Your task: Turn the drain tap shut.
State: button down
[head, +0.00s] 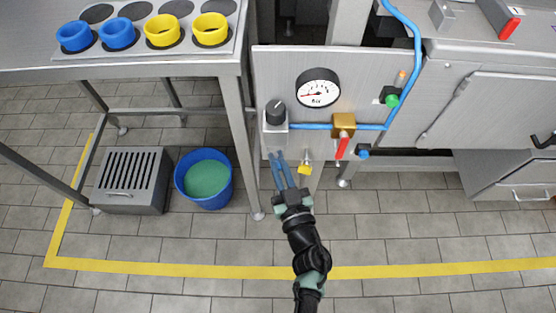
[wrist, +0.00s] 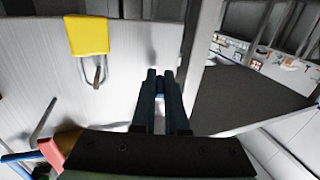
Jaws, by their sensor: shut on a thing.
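My gripper (head: 279,160) reaches up in front of the steel panel, just below the grey box with the black knob (head: 275,112). In the wrist view its dark blue fingers (wrist: 159,80) are nearly together, with a small dark blue piece between them; what it belongs to I cannot tell. A red lever (head: 342,150) hangs from a brass valve (head: 343,124). Which fitting is the drain tap is not marked.
A pressure gauge (head: 318,90) and a blue pipe (head: 306,127) are on the panel. A blue bucket (head: 226,190) with green contents and a grey slotted box (head: 128,200) stand at left. A table leg (head: 244,160) is close to my fingers. Floor in front is clear.

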jog(key=shift+y, duration=0.3)
jog(key=shift+d+r+n+g+y+p, duration=0.15)
jog(key=shift+n+g+y+p, duration=0.15)
jog(key=shift+n+y+p, duration=0.35)
jog(key=shift+w+d+f+n+g+y+b, duration=0.1)
jog(key=shift+n+g+y+b, duration=0.6)
jog(key=shift+n+g+y, duration=0.4)
jog(key=shift+w+d+f+n+g+y+b, duration=0.1)
jog(key=shift+n+g+y+b, duration=0.65)
jog(key=shift+y, duration=0.5)
jog(key=shift+w+d+f+n+g+y+b, duration=0.1)
jog(key=shift+n+g+y+b, duration=0.55)
jog(key=shift+n+g+y, duration=0.45)
jog(key=shift+r+y, duration=0.1)
jog(key=shift+y, duration=0.2)
jog(key=c, duration=0.9)
grip_release()
jog(key=shift+c, duration=0.2)
